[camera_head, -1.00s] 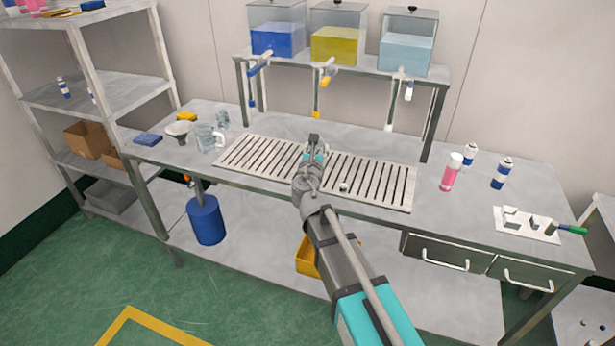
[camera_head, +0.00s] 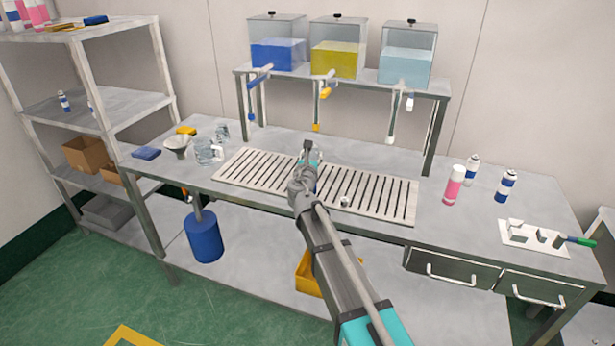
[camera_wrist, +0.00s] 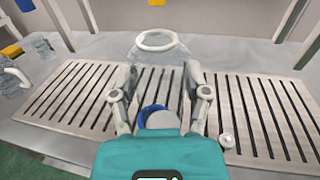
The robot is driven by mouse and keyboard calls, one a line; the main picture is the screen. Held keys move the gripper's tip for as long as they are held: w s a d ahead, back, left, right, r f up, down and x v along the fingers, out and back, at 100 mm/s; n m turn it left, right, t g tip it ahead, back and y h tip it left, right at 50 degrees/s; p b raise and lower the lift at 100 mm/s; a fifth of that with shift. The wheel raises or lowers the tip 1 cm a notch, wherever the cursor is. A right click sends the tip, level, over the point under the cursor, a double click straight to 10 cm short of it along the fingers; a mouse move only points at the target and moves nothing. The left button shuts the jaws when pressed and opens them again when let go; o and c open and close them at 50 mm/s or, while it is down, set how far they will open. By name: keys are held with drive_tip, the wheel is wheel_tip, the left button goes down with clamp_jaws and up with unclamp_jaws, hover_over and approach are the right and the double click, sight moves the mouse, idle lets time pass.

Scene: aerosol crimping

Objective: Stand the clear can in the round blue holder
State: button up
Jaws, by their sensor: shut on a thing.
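The clear can (camera_wrist: 160,60) is see-through with a pale round rim, and stands out between my fingers in the wrist view. My gripper (camera_wrist: 160,80) is shut on it, one finger on each side; in the head view my gripper (camera_head: 309,152) is over the slatted grate, and the can is hard to make out there. The round blue holder (camera_wrist: 150,109) shows as a blue arc low between my fingers, close to my palm and partly hidden by it. I cannot tell whether the can's base is inside the holder or above it.
The slatted grate (camera_head: 375,192) lies along the bench, with a small white piece (camera_head: 344,202) on it. A clear jug (camera_head: 208,151) and a funnel (camera_head: 178,145) stand left. A pink can (camera_head: 453,185) and two blue-white cans stand right. The tank shelf (camera_head: 340,81) rises behind.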

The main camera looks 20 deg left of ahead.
drive_tip(key=w+a+f+b, duration=0.2)
drive_tip(key=w+f+b, duration=0.2)
drive_tip(key=f, duration=0.1)
drive_tip(key=shift+a+f+b, duration=0.2)
drive_tip(key=shift+a+b, duration=0.05)
drive_tip(key=shift+b, duration=0.15)
drive_tip(key=shift+w, duration=0.15)
drive_tip(key=shift+w+a+f+b, duration=0.1)
drive_tip(key=shift+w+f+b, duration=0.05)
drive_tip(key=shift+f+b, duration=0.85)
drive_tip(key=shift+w+a+f+b, duration=0.1)
drive_tip(key=shift+w+f+b, duration=0.05)
drive_tip(key=shift+f+b, duration=0.85)
drive_tip(key=shift+f, duration=0.15)
drive_tip(key=o, duration=1.1)
drive_tip(key=shift+r, duration=0.25)
drive_tip(key=s, duration=0.4)
drive_tip(key=s+d, duration=0.1)
drive_tip(key=s, duration=0.3)
drive_tip(key=s+d, duration=0.1)
drive_tip(key=s, duration=0.2)
drive_tip(key=shift+s+d, duration=0.15)
drive_tip(key=shift+s, duration=0.25)
